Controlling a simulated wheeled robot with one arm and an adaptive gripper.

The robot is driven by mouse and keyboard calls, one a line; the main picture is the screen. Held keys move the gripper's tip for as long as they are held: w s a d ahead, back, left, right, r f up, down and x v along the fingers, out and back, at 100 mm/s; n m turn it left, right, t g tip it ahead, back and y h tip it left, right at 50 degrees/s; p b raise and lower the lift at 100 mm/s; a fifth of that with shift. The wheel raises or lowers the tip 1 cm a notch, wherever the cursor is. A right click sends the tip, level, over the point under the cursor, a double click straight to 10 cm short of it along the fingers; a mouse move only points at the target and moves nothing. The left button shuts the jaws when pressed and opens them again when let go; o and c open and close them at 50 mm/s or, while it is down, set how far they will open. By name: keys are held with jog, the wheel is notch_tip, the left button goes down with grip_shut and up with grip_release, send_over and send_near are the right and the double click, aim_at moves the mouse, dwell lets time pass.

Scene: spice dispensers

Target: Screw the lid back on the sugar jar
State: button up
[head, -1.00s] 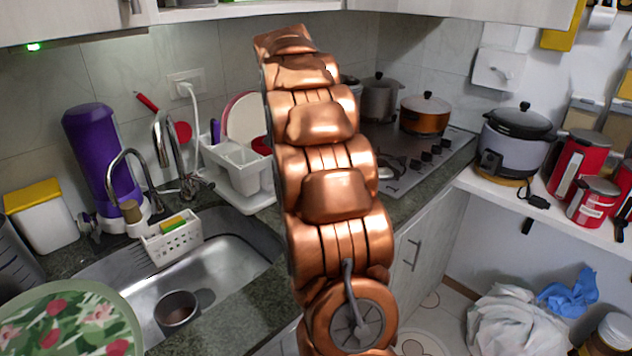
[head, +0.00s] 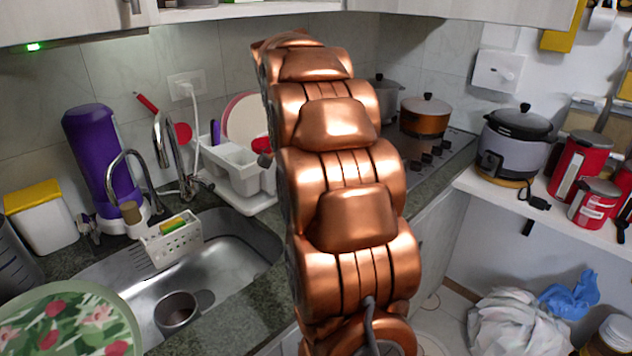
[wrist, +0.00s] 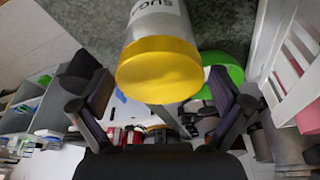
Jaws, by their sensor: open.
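The sugar jar (wrist: 157,18) shows at the top of the wrist view, grey with dark letters reading "SUG" on its side. A yellow lid (wrist: 159,72) is at its near end, lined up with the jar; I cannot tell whether it is screwed down. My gripper (wrist: 160,84) is open, with one dark finger at each side of the lid and visible space between them and it. I cannot tell how far the lid lies in depth. The head view shows neither the jar nor the gripper; my copper arm fills its middle.
A dark stone counter (wrist: 222,24) lies behind the jar, with a green object (wrist: 223,68) beside it. In the head view, a sink (head: 225,255), a white dish rack (head: 243,180) and a purple water filter (head: 100,155) stand left of my arm. A stove (head: 440,160) is at right.

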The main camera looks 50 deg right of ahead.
jog(key=n+t+p, duration=0.1)
jog(key=n, duration=0.4)
jog(key=shift+r, duration=0.15)
jog(key=n+t, duration=0.1)
jog(key=n, duration=0.2)
jog(key=shift+n+p, duration=0.3)
jog(key=shift+p, duration=0.05)
jog(key=c, duration=1.1)
jog(key=shift+f+b, duration=0.3)
jog(key=shift+b, duration=0.2)
jog(key=shift+m+g+b, duration=0.3)
jog(key=shift+m+b, duration=1.3)
